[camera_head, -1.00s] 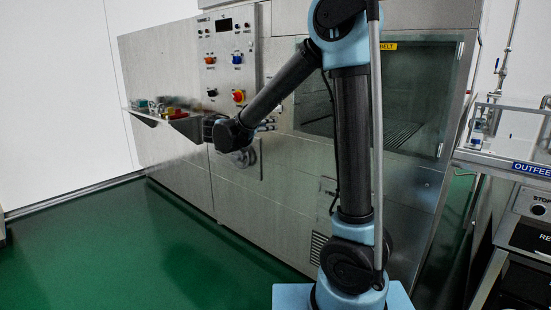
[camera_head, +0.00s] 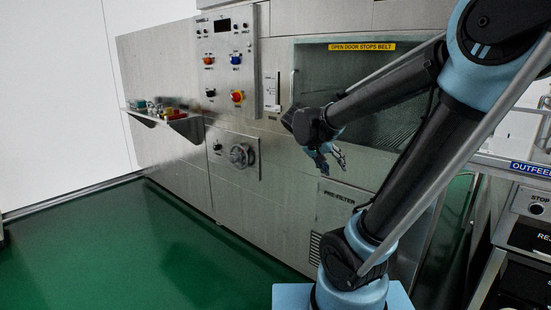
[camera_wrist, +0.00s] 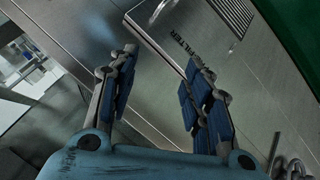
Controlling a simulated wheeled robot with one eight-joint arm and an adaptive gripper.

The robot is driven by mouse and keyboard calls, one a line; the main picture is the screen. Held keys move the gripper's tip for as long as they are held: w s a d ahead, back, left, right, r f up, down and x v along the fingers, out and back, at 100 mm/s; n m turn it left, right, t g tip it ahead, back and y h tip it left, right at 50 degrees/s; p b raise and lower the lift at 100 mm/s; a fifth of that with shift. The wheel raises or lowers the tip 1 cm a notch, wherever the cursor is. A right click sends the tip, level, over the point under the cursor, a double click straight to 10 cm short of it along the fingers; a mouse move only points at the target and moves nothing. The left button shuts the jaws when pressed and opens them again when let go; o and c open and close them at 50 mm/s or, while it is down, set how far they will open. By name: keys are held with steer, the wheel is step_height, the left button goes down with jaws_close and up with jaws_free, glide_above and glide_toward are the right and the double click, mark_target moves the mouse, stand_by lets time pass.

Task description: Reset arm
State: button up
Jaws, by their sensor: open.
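My gripper (camera_head: 341,160) is in front of the washer's steel face, below the left part of the door window. In the wrist view its two blue-padded fingers (camera_wrist: 158,92) are spread apart with nothing between them. Behind the gap are steel panels and the edge of the pre-filter panel (camera_wrist: 188,45). My arm rises from its blue base and leans to the right, with the forearm reaching back to the left across the window.
The washer's control panel (camera_head: 228,62) has buttons and a red-yellow switch (camera_head: 237,97). Left of it is a small shelf (camera_head: 150,119) with several small items. A round handwheel (camera_head: 241,156) is below. The outfeed conveyor (camera_head: 525,168) is at right. Green floor (camera_head: 150,245) is clear at left.

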steer(key=s+f+n+g+y, duration=0.1)
steer(key=s+f+y, duration=0.2)
steer(key=s+f, duration=0.3)
steer(key=s+a+f+n+g+y, duration=0.1)
steer(key=s+f+y, duration=0.3)
steer(key=s, duration=0.8)
step_height(320, 180, down, 3)
steer(key=shift+s+r+n, duration=0.1)
steer(key=shift+s+n, duration=0.1)
steer(key=shift+n, duration=0.4)
steer(key=shift+a, duration=0.1)
steer(key=shift+w+f, duration=0.2)
steer(key=shift+w, duration=0.2)
